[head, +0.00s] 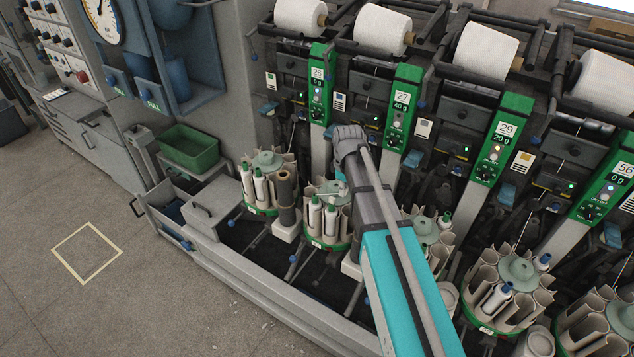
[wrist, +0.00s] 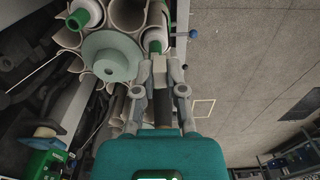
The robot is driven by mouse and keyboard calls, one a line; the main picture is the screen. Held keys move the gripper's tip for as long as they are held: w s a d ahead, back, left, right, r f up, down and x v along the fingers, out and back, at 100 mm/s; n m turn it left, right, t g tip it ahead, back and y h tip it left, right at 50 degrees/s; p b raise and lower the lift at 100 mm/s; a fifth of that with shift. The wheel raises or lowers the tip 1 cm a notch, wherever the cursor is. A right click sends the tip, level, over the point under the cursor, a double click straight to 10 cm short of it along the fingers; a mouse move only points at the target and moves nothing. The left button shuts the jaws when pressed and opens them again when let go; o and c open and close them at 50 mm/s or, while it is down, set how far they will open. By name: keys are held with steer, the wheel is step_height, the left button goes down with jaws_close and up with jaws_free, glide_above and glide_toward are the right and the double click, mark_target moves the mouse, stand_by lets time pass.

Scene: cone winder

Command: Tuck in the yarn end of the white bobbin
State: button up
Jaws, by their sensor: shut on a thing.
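The round magazine (head: 325,241) in front of unit 27 holds two white bobbins with green tips, one of them the white bobbin (head: 331,221) nearest my arm. My gripper (wrist: 159,72) is shut at the magazine's rim, close to that green tip. The yarn end between the jaws is too thin to make out. In the head view my arm hides most of my gripper.
A neighbouring magazine (head: 267,205) with white bobbins stands left, beside a brown tube (head: 286,190). More magazines (head: 505,300) stand right. The winding units with white cones (head: 382,29) rise behind. A green bin (head: 188,148) is at left. The floor (head: 85,250) front left is free.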

steer(key=b, duration=0.2)
glide_above(315, 195)
steer(key=shift+s+d+f, duration=0.1)
steer(key=shift+d+f, duration=0.05)
steer(key=shift+f, duration=0.45)
steer(key=shift+d+f, duration=0.15)
steer(key=shift+f, duration=0.4)
steer(key=shift+a, duration=0.25)
steer(key=shift+f+b, duration=1.8)
steer(key=shift+f, duration=0.15)
steer(key=shift+f+b, duration=0.5)
steer(key=shift+b, duration=0.05)
steer(key=o, duration=0.7)
steer(key=shift+o, duration=0.4)
steer(key=o, duration=0.5)
steer(key=shift+c, duration=0.2)
